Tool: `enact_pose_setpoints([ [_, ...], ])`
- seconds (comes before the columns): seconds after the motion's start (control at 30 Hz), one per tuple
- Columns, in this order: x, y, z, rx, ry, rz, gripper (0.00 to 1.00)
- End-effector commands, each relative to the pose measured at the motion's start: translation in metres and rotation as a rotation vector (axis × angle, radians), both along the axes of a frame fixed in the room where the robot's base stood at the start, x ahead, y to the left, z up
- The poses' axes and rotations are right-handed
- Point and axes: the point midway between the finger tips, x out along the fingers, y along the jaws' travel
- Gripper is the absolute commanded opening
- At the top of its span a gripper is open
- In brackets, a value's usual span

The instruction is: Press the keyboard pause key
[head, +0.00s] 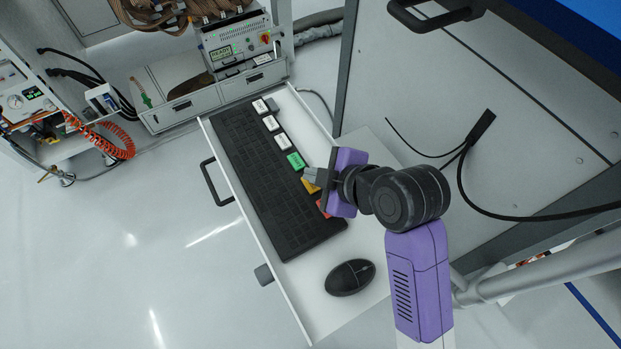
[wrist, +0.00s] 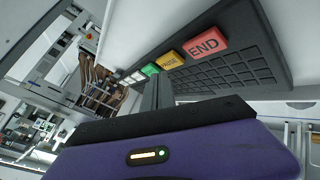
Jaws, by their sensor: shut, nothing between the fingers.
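The black keyboard (head: 262,170) lies in an open white drawer, with a column of large coloured keys along its right side. The yellow pause key (head: 311,186) is partly hidden by my gripper in the head view; in the wrist view the yellow key (wrist: 170,60) reads "PAUSE". The green key (head: 296,160) and the red END key (wrist: 205,44) are on either side of it. My gripper (head: 307,173) is shut and empty, its tips close to the yellow and green keys. In the wrist view the fingers (wrist: 157,88) point toward the yellow key; I cannot tell whether they touch it.
A black mouse (head: 350,277) lies in the drawer (head: 309,325) below the keyboard. A grey cabinet panel (head: 440,95) with a handle and black cables stands to the right. An instrument box (head: 235,45) is behind the drawer. Open floor (head: 140,240) lies to the left.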

Motion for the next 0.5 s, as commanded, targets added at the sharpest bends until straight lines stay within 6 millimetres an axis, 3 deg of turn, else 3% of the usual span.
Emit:
enact_pose_setpoints([
  [0.17, 0.000, 0.000, 0.003, 0.000, 0.000, 0.000, 0.00],
  [0.5, 0.000, 0.000, 0.034, 0.000, 0.000, 0.000, 0.00],
])
